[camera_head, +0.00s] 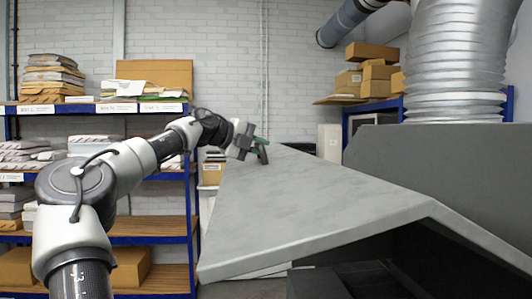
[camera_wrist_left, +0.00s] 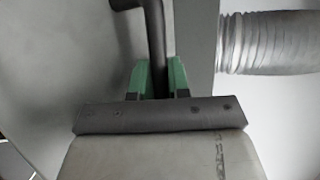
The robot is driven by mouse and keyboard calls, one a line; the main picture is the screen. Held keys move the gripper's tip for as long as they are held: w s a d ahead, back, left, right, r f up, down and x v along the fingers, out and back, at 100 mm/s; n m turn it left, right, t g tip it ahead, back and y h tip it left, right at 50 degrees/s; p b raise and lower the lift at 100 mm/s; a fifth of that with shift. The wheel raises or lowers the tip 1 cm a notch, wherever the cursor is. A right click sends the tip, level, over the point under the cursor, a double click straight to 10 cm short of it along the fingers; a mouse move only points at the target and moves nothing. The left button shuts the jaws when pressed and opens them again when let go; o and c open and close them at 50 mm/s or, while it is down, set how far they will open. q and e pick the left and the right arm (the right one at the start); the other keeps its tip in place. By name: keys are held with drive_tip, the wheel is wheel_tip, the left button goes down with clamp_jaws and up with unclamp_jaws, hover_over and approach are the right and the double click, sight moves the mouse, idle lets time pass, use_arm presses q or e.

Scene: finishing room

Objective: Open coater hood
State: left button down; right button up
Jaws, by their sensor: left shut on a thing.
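The coater hood (camera_head: 310,200) is a large grey sheet-metal cover in the middle and right of the head view. It is tilted, with a dark gap beneath its near edge. My left gripper (camera_head: 258,147) is at the hood's far upper edge. In the left wrist view, the green fingers of my left gripper (camera_wrist_left: 161,78) are on both sides of a dark bar handle (camera_wrist_left: 155,35), shut on it. The handle bends to the left at its top. The grey hood surface (camera_wrist_left: 65,70) lies behind it. My right gripper is not in view.
A ribbed silver duct (camera_head: 455,65) rises behind the hood and also shows in the left wrist view (camera_wrist_left: 270,42). A blue shelf rack (camera_head: 150,108) with papers and boxes stands at left. Cardboard boxes (camera_head: 375,75) sit on a shelf at back right. Dark machine parts (camera_head: 350,280) lie under the hood.

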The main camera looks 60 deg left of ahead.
use_arm(q)
drive_tip(key=shift+w+r, duration=0.15)
drive_tip(key=shift+r, duration=0.15)
drive_tip(key=c, duration=1.4)
unclamp_jaws()
drive_tip(key=shift+d, duration=0.1)
drive_tip(key=o, duration=0.3)
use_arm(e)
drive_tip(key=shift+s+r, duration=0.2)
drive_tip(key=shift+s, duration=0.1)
use_arm(q)
drive_tip(key=shift+s+b, duration=0.3)
drive_tip(key=shift+s, duration=0.15)
drive_tip(key=b+v, duration=0.3)
drive_tip(key=v, duration=0.6)
drive_tip(key=shift+s+r, duration=0.3)
drive_tip(key=shift+r, duration=0.1)
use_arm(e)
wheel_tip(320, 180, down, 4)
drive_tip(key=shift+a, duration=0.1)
